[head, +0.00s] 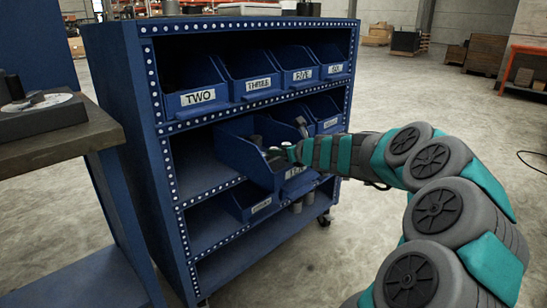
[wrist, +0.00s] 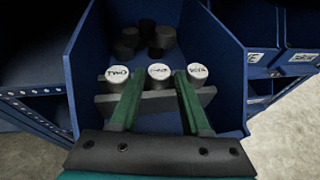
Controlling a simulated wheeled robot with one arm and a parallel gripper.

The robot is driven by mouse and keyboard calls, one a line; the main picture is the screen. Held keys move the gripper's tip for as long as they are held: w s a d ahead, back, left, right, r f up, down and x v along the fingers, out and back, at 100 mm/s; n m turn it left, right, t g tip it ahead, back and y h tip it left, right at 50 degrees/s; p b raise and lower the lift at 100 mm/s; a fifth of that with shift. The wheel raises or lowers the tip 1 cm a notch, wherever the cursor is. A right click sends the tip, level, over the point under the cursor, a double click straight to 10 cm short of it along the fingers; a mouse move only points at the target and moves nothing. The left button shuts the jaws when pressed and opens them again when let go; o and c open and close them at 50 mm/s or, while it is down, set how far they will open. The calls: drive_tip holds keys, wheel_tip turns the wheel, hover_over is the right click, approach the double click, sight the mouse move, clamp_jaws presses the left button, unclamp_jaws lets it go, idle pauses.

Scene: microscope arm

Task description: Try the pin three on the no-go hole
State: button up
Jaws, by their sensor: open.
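Three round pins with white labelled caps stand in a row in a dark grey holder (wrist: 105,106) inside a blue bin (wrist: 82,55). The left pin (wrist: 117,73) reads TWO. The middle pin (wrist: 159,72) has a blurred label that may read THREE. The right pin (wrist: 197,72) has a label I cannot read surely. My gripper (wrist: 158,76) is open, its green fingers on either side of the middle pin; I cannot tell whether they touch it. In the head view my gripper (head: 285,152) reaches into the pulled-out bin (head: 240,153). No no-go hole is recognisable.
The bin sits on the middle shelf of a blue rack (head: 180,210). Bins labelled TWO (head: 198,97) and THREE (head: 258,84) stand above. Dark cylinders (wrist: 150,36) lie deeper in the bin. A workbench (head: 60,145) at left carries a dark device with a white disc (head: 35,105).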

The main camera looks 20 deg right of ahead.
drive_tip(key=x, duration=0.3)
drive_tip(key=shift+w+a+f, duration=0.1)
drive_tip(key=shift+w+a, duration=0.05)
clamp_jaws()
idle(0.4)
